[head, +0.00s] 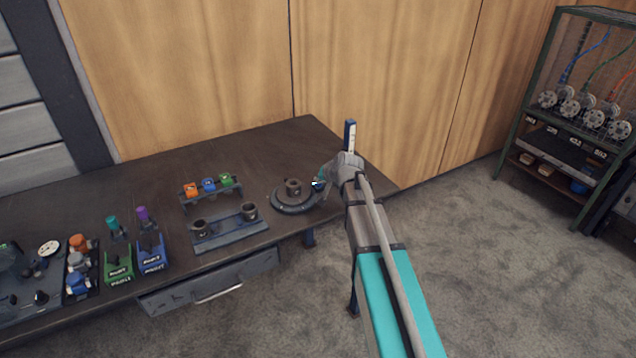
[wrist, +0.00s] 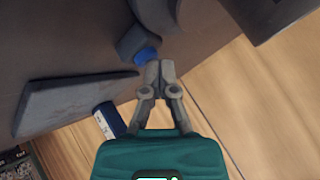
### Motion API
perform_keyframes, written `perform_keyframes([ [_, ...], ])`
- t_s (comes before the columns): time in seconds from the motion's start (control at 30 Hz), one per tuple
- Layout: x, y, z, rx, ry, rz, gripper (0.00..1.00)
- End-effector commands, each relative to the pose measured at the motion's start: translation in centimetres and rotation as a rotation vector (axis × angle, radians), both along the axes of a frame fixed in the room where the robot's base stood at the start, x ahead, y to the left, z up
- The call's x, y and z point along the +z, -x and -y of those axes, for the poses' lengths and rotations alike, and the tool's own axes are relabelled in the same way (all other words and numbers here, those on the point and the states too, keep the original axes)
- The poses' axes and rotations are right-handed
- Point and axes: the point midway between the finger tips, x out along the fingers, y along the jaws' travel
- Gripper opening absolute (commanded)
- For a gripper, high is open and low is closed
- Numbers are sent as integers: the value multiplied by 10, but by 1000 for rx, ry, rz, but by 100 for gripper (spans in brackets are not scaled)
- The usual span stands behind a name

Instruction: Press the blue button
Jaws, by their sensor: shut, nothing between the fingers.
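A round blue button (wrist: 146,55) shows in the wrist view, set in a dark grey housing (wrist: 135,38). My gripper (wrist: 160,66) is shut and empty, with its fingertips just right of and below the button in that picture. I cannot tell whether they touch it. In the head view my gripper (head: 320,180) is at the right end of the bench, beside a dark round flange (head: 293,204) with a short pipe stub. There my gripper mostly hides the place of the button; only a small blue-teal spot shows at the tip.
The dark bench (head: 265,150) carries a rack of orange, blue and green blocks (head: 208,185), a plate with two cups (head: 228,233), and labelled green and blue holders at left. A blue-and-white upright (head: 349,137) stands close behind my wrist. A metal shelf (head: 575,110) stands far right.

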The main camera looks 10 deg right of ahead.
Motion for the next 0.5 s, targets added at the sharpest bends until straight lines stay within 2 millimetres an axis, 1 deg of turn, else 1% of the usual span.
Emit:
perform_keyframes([
  [0.3, 8, 0, 0, 0, 1, -1, 0],
  [0.5, 8, 0, 0, 0, 1, -1, 0],
])
